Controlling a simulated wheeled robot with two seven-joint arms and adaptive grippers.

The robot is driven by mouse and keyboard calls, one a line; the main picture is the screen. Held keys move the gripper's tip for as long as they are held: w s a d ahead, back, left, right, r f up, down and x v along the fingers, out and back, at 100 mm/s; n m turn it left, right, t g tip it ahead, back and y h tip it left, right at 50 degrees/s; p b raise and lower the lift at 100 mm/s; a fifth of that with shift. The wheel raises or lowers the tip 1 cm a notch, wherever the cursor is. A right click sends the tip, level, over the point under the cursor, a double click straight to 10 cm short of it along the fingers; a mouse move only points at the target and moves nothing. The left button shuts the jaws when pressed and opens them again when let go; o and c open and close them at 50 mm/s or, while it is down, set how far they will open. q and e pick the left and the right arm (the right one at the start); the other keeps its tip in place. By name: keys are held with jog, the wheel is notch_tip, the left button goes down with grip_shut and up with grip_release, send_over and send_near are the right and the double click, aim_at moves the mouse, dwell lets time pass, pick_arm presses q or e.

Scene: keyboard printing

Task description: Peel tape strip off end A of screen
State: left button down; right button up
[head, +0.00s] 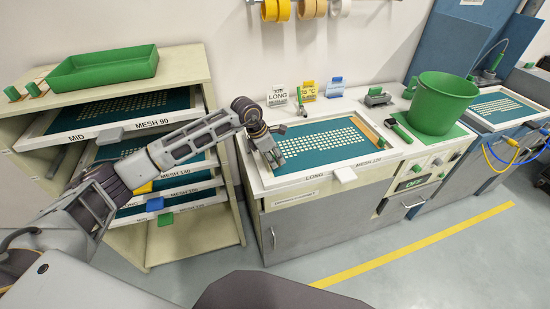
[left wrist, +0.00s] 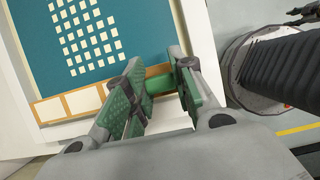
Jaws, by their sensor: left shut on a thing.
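The screen (head: 325,151) is a teal mesh with pale squares in a white frame marked LONG and MESH 120. It lies on the printing bench. My left gripper (head: 274,157) is at the screen's left end in the head view. In the left wrist view, a tan tape strip (left wrist: 83,100) with pale sections runs along the mesh's edge. My left gripper (left wrist: 161,90) is shut on the green tab (left wrist: 158,83) at the strip's end. The fingers hide part of the tab. Another tan strip (head: 367,129) lies at the screen's right end. I see no end letters.
A rack at left holds several screens, with a green tray (head: 104,70) on top. Another screen (head: 500,106) lies at far right.

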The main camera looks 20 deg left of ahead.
pick_arm(q)
jog(key=shift+r+p, duration=0.4)
jog(key=shift+r, duration=0.65)
jog(key=shift+r+p, duration=0.35)
jog(key=shift+r, duration=0.55)
pick_arm(e)
jog(key=shift+s+r, duration=0.65)
jog(key=shift+r, duration=0.1)
jog(key=shift+w, duration=0.1)
jog(key=shift+w, duration=0.55)
